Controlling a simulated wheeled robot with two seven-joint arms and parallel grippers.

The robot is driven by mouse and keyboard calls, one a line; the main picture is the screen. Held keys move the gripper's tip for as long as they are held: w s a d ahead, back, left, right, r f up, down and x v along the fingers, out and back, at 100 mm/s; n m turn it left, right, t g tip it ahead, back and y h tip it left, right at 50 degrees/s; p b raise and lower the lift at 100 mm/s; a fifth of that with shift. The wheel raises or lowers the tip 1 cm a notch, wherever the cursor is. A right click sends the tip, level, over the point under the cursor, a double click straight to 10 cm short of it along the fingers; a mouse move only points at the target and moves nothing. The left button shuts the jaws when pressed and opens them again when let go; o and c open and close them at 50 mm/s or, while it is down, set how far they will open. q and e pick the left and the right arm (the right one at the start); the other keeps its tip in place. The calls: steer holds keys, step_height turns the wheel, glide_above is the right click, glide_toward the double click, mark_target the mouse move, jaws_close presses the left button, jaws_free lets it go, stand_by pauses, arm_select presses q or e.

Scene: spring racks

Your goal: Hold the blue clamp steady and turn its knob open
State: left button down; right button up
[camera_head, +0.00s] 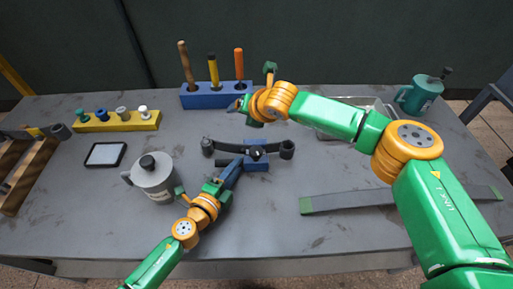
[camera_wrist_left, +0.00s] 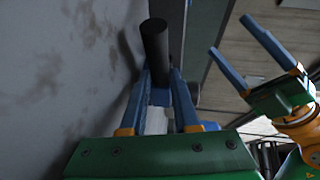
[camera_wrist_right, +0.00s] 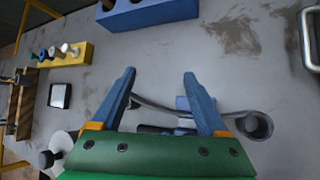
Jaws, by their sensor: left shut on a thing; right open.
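The blue clamp (camera_head: 257,167) sits mid-table, across the middle of a dark leaf spring (camera_head: 228,148) with rolled ends. Its black knob (camera_head: 256,152) is on top. My left gripper (camera_head: 238,163) is low at the clamp's left side, shut on part of it; its fingers hide the exact contact. My right gripper (camera_head: 242,105) is open and empty, raised behind the clamp.
A blue tool rack (camera_head: 205,98) stands behind. A yellow rack (camera_head: 110,122), a tablet (camera_head: 105,154) and a grey can (camera_head: 153,180) are left. A long flat bar (camera_head: 350,201) lies at right front. A tray and a green can (camera_head: 418,95) are at back right.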

steer(key=s+a+r+m+g+h, duration=0.1)
steer(key=s+r+m+g+h, duration=0.15)
steer(key=s, duration=0.45)
steer(key=g+h, duration=0.2)
steer(key=h, duration=0.2)
glide_toward(256, 150)
steer(key=shift+m+t, duration=0.35)
steer(key=x, duration=0.8)
steer(key=shift+s+d+f, duration=0.1)
steer(key=shift+s+f, duration=0.1)
steer(key=shift+f, duration=0.25)
steer(key=shift+y, duration=0.25)
jaws_close()
